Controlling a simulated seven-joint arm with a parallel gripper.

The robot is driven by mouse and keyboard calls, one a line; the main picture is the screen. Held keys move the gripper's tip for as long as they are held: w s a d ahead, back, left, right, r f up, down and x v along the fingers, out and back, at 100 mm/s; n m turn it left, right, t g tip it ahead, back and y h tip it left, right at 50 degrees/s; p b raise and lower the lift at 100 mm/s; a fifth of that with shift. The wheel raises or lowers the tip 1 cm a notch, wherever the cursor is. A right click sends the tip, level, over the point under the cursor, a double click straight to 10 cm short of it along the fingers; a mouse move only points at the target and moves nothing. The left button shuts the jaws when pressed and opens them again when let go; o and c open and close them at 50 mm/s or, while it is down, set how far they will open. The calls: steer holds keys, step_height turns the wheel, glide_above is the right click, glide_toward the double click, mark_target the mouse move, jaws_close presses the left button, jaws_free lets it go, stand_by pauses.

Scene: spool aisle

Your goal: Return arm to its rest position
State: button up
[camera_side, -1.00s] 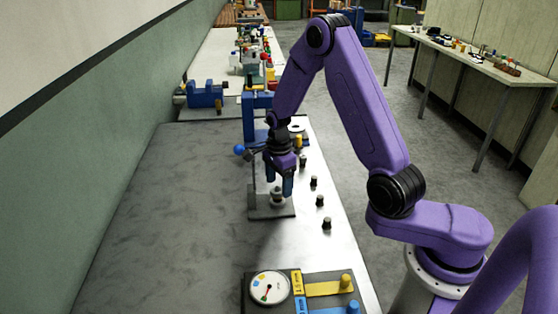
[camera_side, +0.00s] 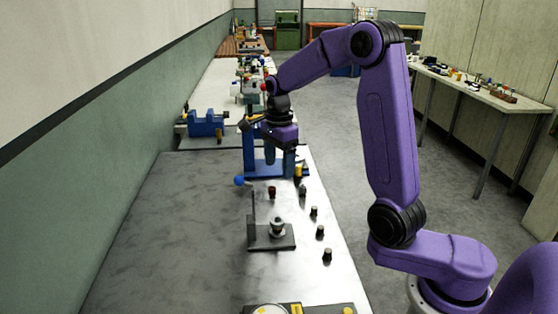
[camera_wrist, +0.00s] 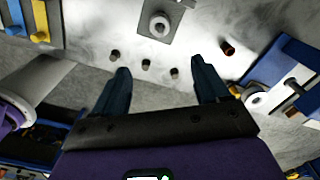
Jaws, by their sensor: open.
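My gripper (camera_side: 279,160) hangs above the far part of the metal-topped bench, in front of a blue frame. In the wrist view my gripper (camera_wrist: 160,82) has its two dark blue fingers spread wide with nothing between them. A grey fixture (camera_side: 271,241) with an upright plate and a round knob-like piece (camera_side: 278,226) stands on the bench below and nearer the camera. The fixture also shows at the top of the wrist view (camera_wrist: 160,25), clear of the fingers.
Several small dark pegs (camera_side: 320,232) stand along the bench's right side. A blue press-like frame (camera_side: 262,160) with a blue ball handle (camera_side: 239,181) is close behind my gripper. A panel with a gauge (camera_side: 268,309) sits at the near edge. The bench's left half (camera_side: 165,240) is bare.

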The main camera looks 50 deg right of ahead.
steer(key=shift+r, duration=0.15)
steer(key=s+a+n, duration=0.9)
steer(key=a+n, duration=0.2)
steer(key=n, duration=0.5)
steer(key=s+d+f+n, duration=0.1)
steer(key=s+n, duration=1.6)
steer(key=s, duration=0.3)
steer(key=shift+s+d+n, duration=0.25)
steer(key=shift+d+n, duration=0.05)
steer(key=shift+f, duration=0.1)
